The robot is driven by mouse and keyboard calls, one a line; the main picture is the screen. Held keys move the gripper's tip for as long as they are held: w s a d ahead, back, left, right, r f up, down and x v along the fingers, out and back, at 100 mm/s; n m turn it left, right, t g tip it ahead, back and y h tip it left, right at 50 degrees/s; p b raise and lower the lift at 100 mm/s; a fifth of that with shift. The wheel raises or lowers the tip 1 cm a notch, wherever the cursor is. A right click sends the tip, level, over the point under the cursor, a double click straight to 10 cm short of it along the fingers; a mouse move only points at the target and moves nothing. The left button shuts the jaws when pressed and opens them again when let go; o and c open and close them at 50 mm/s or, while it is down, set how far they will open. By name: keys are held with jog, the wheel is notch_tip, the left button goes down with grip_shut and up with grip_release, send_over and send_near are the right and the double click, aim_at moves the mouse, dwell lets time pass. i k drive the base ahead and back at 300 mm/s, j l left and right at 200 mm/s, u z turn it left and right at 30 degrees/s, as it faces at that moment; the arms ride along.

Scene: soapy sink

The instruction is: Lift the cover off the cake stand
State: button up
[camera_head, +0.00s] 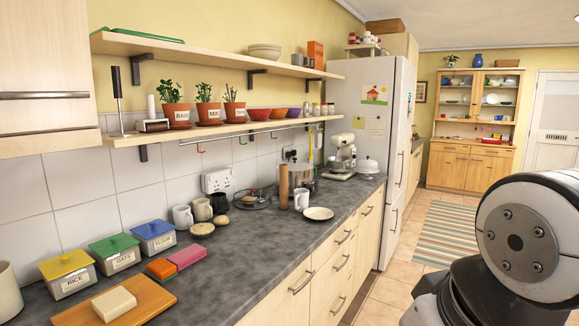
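A white domed cover (368,165) with a small knob stands at the far end of the counter, beside the fridge. It appears to sit on a low white cake stand (368,176), but this is small and I cannot make out the seam between them. Part of my arm fills the lower right of the picture. My gripper is outside the view.
A stand mixer (342,155) stands just left of the dome. A white plate (318,213), white mug (301,199) and wooden rolling pin (284,186) are nearer. The fridge (368,110) rises behind it. The floor (385,290) before the drawers is clear.

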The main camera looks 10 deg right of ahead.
aim_at(367, 165)
jog(key=i+l+z, duration=0.6)
jog(key=i, duration=0.2)
jog(key=i+l+z, duration=0.1)
jog(key=i+z, duration=0.15)
jog(key=i, duration=0.15)
jog(key=i+z, duration=0.3)
jog(key=i, duration=0.15)
jog(key=i+l, duration=0.1)
jog(key=i, duration=1.8)
jog(key=i+l+u, duration=0.2)
jog(key=i+u, duration=0.3)
jog(key=i, duration=0.15)
jog(key=i+l+u, duration=0.45)
jog(key=i, duration=0.15)
jog(key=i+l+u, duration=0.95)
jog(key=l, duration=0.45)
